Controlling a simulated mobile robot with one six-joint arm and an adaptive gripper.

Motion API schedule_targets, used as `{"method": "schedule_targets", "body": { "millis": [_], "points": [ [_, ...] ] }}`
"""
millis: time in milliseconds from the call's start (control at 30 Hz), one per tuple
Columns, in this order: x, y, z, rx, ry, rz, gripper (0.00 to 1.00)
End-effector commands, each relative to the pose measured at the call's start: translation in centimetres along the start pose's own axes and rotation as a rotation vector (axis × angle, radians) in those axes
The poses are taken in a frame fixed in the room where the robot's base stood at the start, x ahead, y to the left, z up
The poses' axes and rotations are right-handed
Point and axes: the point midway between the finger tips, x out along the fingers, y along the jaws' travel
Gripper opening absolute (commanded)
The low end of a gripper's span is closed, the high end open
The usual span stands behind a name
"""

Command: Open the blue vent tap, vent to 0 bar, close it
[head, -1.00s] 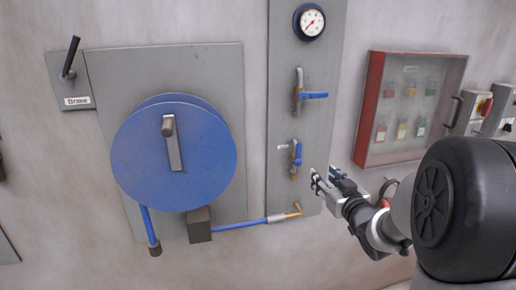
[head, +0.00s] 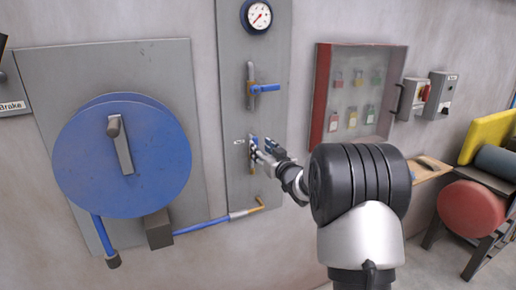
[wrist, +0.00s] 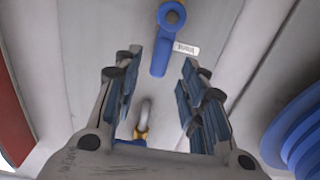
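The blue vent tap (wrist: 166,48) shows at the top of the wrist view, its lever lying along the panel's length, with a small label (wrist: 187,48) beside it. My gripper (wrist: 162,62) is open and empty, and the lever's end appears between its fingertips; I cannot tell whether they touch. In the head view my gripper (head: 256,150) is at the vent tap and hides most of it. The pressure gauge (head: 257,15) is at the panel top, its red needle toward the lower left; the value is too small to read.
A second tap with a blue lever (head: 265,88) sits above the vent tap. A blue hose reel (head: 85,165) is to the left, with a blue hose (head: 203,226) running below. A red-framed lock cabinet (head: 320,100) is to the right.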

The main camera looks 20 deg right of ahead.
Motion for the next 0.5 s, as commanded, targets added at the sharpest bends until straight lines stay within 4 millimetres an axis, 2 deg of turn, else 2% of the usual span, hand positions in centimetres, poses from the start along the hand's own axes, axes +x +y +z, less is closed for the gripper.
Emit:
{"method": "schedule_targets", "body": {
  "millis": [100,200,500],
  "points": [
    [1.8,0.0,0.1,-0.001,-0.001,-0.001,0.38],
    [2.7,-0.1,0.0,-0.001,0.001,-0.001,0.38],
    [3.2,0.0,0.0,0.0,-0.001,0.0,0.38]
  ]
}}
